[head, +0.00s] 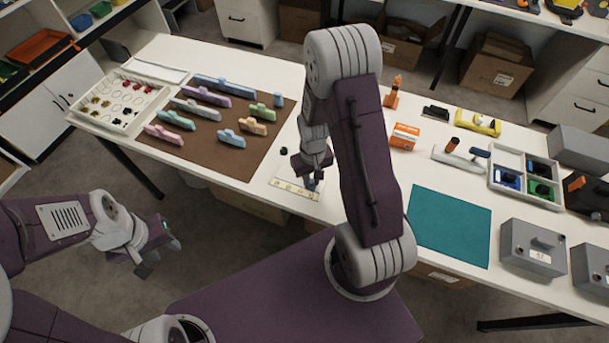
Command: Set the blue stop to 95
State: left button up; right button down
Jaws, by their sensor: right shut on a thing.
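A pale yellow ruler-like scale (291,189) lies on a white board (287,180) near the table's front edge. Its markings are too small to read. My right gripper (313,180) is over the scale's right part, pointing down, shut on a small blue piece (311,186) that looks like the blue stop. The gripper hides most of this piece, so its exact position on the scale cannot be told. My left gripper (160,257) is open and empty, off the table in front of its left part.
A brown mat (252,165) with several coloured blocks lies left of the scale. A small black knob (284,150) stands behind it. A teal mat (449,226), grey boxes (533,247) and a divided tray (506,157) are to the right. My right arm hides the table's middle.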

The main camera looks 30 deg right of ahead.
aim_at(317, 188)
jog(key=shift+s+d+r, duration=0.1)
jog(key=shift+s+d, duration=0.65)
jog(key=shift+w+a, duration=0.3)
jog(key=shift+a, duration=0.25)
jog(key=shift+s+d, duration=0.15)
jog(key=shift+d, duration=0.15)
jog(key=c, duration=1.3)
grip_release()
jog(key=shift+s, duration=0.1)
pick_arm(q)
jog(key=shift+w+a+f, duration=0.1)
jog(key=shift+w+a, duration=0.1)
jog(key=shift+w, duration=0.15)
pick_arm(e)
jog(key=shift+d, duration=0.1)
pick_arm(q)
jog(key=shift+r+p, duration=0.7)
jog(key=shift+r, duration=0.05)
pick_arm(e)
notch_tip(317, 188, up, 9)
